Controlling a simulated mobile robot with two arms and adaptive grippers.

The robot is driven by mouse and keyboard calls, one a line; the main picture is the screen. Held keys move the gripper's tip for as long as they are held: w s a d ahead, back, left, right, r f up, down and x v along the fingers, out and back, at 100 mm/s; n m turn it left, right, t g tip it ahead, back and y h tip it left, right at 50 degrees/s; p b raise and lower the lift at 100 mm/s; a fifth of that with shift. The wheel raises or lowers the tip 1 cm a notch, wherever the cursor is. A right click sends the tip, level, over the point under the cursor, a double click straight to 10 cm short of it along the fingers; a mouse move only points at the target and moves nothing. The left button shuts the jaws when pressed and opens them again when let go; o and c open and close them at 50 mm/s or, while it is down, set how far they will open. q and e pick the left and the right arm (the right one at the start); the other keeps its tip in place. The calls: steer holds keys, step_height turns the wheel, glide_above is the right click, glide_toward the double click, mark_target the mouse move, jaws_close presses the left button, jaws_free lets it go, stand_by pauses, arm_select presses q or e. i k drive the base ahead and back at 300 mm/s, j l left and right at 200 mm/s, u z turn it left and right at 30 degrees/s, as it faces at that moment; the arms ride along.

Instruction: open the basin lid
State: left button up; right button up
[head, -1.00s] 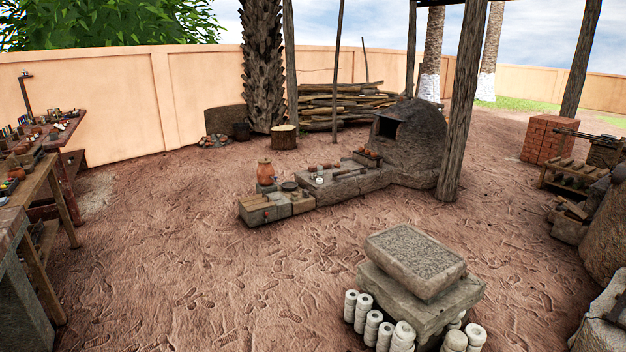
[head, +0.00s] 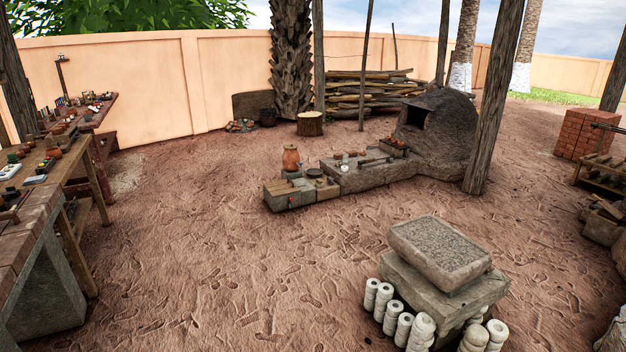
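Neither of my grippers is in the head view. No basin lid can be told for certain. A rectangular stone block with a rough grey top (head: 440,248) rests on a wider stone block (head: 455,300) at the lower right; I cannot tell whether its top is a lid. A low stone bench (head: 375,176) stands mid-scene with a blocky end (head: 288,197) carrying a small dark round item (head: 314,173). An orange clay jar (head: 291,158) stands beside that item. These are too small to tell more.
White ridged cylinders (head: 404,328) stand around the block's foot. Cluttered tables (head: 75,170) line the left. Red bricks (head: 582,134) are stacked at right. Open dirt ground (head: 220,260) lies between.

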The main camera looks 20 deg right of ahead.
mark_target(276, 189)
steer(key=i+l+z, duration=0.2)
steer(key=i+z, duration=0.15)
steer(key=i, duration=0.35)
steer(key=i+z, duration=0.4)
steer(key=i, duration=0.35)
steer(key=i+j+u, duration=0.1)
steer(key=i+u, duration=0.2)
steer(key=i, duration=0.35)
steer(key=i+u, duration=0.3)
steer(key=i, duration=0.4)
steer(key=i+l+u, duration=0.25)
steer(key=i, duration=0.4)
steer(key=i+l+z, duration=0.1)
steer(key=i+z, duration=0.25)
steer(key=i, duration=0.25)
steer(key=i+j+z, duration=0.1)
steer(key=i+z, duration=0.2)
steer(key=i, duration=0.25)
steer(key=i+j+z, duration=0.35)
steer(key=i, duration=0.25)
steer(key=l, duration=0.1)
